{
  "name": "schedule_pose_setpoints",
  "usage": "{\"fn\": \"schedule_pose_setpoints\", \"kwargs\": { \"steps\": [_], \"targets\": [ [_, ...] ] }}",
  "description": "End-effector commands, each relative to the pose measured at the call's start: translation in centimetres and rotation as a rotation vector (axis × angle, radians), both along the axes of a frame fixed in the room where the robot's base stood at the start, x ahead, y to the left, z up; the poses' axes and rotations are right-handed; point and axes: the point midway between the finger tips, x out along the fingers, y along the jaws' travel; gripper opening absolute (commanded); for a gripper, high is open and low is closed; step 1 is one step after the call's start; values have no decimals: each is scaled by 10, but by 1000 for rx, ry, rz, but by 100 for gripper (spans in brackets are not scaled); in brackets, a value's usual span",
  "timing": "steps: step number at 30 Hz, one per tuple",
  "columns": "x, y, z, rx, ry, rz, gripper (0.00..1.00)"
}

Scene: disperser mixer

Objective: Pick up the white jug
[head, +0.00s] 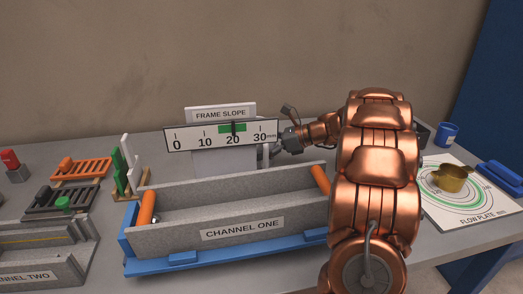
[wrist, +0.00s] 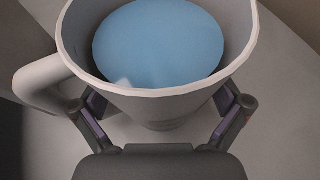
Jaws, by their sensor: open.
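The white jug (wrist: 150,100) fills much of the wrist view, seen from above, with blue liquid inside. Its handle (wrist: 40,88) is on the left. My gripper (wrist: 160,104) is open, with one finger on each side of the jug's lower body. I cannot tell whether the fingers touch it. In the head view my gripper (head: 290,139) is behind the channel, at the right end of the frame slope gauge. The jug is mostly or wholly hidden there behind the gauge.
The FRAME SLOPE gauge (head: 220,136) and grey CHANNEL ONE trough (head: 240,213) stand in front of my gripper. Orange and black racks (head: 80,169) are on the left. A flow plate (head: 490,208) with a brass cup (head: 450,178) and a blue cup (head: 446,134) are on the right.

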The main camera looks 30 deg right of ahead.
Motion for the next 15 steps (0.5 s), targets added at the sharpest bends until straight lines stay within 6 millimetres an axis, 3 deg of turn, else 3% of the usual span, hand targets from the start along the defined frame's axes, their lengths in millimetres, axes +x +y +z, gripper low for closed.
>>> {"fn": "schedule_pose_setpoints", "kwargs": {
  "steps": [5, 15],
  "targets": [
    [0, 0, 0, 0, 0, -1, 100],
    [0, 0, 0, 0, 0, -1, 66]
  ]
}}
